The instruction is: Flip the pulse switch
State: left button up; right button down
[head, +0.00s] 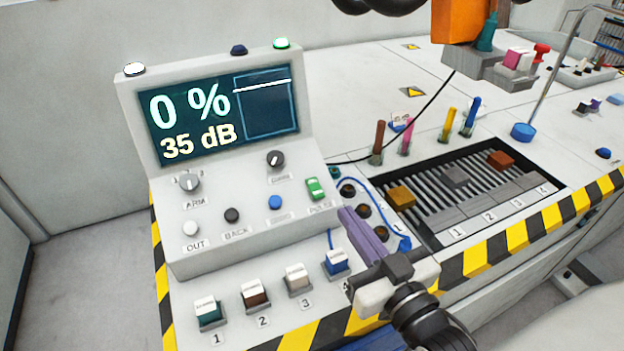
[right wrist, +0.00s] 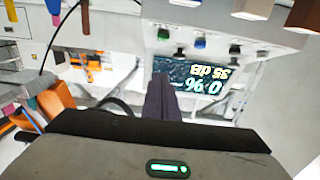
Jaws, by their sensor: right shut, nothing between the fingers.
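The pulse switch (head: 315,188) is a small green rocker at the right end of the console's lower row, labelled PULSE. A small green part that looks like it shows in the right wrist view (right wrist: 163,33). My right gripper (head: 346,211) has purple fingers, shut and empty. Its tips are just to the lower right of the switch in the head view, apart from it in the picture; the height gap is hard to judge. The fingers also show in the right wrist view (right wrist: 160,90). The console screen (head: 222,113) reads 0 % and 35 dB. My left gripper is not in view.
Beside the switch are a blue button (head: 275,202) and a dark knob (head: 275,158). Several numbered blocks (head: 297,275) line the front edge. A blue cable and dark sockets (head: 364,211) lie close to my right fingers. A slatted tray (head: 560,191) is on the right.

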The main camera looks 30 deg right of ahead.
send_over(315, 188)
jog(key=s, duration=0.5)
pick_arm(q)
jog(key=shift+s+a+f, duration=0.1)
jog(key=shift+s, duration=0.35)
pick_arm(e)
jog(key=f, duration=0.3)
jog(key=shift+w+a+f, duration=0.1)
jog(key=shift+w+f, duration=0.3)
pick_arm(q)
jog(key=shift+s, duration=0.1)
pick_arm(e)
jog(key=shift+a, duration=0.1)
